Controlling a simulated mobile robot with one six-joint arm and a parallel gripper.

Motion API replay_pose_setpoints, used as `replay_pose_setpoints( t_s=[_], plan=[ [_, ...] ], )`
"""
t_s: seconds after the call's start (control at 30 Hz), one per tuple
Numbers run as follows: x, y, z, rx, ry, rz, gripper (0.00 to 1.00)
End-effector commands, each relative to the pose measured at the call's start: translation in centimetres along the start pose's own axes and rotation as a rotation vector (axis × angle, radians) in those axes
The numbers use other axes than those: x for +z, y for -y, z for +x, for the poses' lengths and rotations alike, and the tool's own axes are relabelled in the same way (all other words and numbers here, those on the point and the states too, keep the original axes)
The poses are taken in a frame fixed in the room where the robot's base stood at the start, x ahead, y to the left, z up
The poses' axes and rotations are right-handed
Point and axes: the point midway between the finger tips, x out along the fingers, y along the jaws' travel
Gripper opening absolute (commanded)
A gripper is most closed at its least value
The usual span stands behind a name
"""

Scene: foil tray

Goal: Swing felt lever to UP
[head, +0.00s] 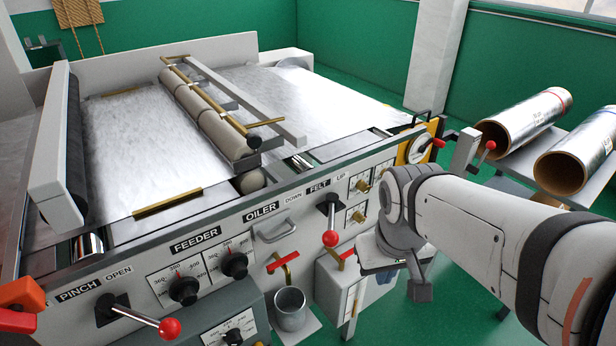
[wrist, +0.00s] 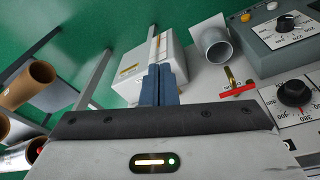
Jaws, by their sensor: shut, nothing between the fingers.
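The felt lever (head: 331,238) has a red ball knob and a black pivot on the machine's front panel. It hangs roughly straight down below the FELT label (head: 318,187), with DOWN to the left and UP (head: 341,178) to the right. My gripper (wrist: 159,68) shows blue fingers pressed together with nothing between them. In the head view it is to the right of the lever and lower, apart from the knob and partly hidden by my wrist. I cannot make out the felt lever in the wrist view.
A pale box (head: 335,285) and a metal cup (head: 290,308) are below the lever. A red oiler handle (head: 277,265) is left of it. The pinch lever (head: 170,328) sticks out at lower left. Foil rolls (head: 525,122) lie on a table at right.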

Motion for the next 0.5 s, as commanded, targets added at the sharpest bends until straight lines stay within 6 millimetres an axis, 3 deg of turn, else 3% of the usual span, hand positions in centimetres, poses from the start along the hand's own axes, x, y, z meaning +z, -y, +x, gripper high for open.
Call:
replay_pose_setpoints(
  t_s=[0.03,0.2,0.4,0.5],
  plan=[
    [-1.4,0.8,-1.4,0.007,0.032,-0.098,0.0],
    [-6.5,4.1,-4.0,0.053,0.174,-0.546,0.0],
    [-11.7,9.6,-5.5,0.113,0.338,-1.051,0.0],
    [-13.3,12.0,-5.7,0.138,0.404,-1.233,0.0]
  ],
)
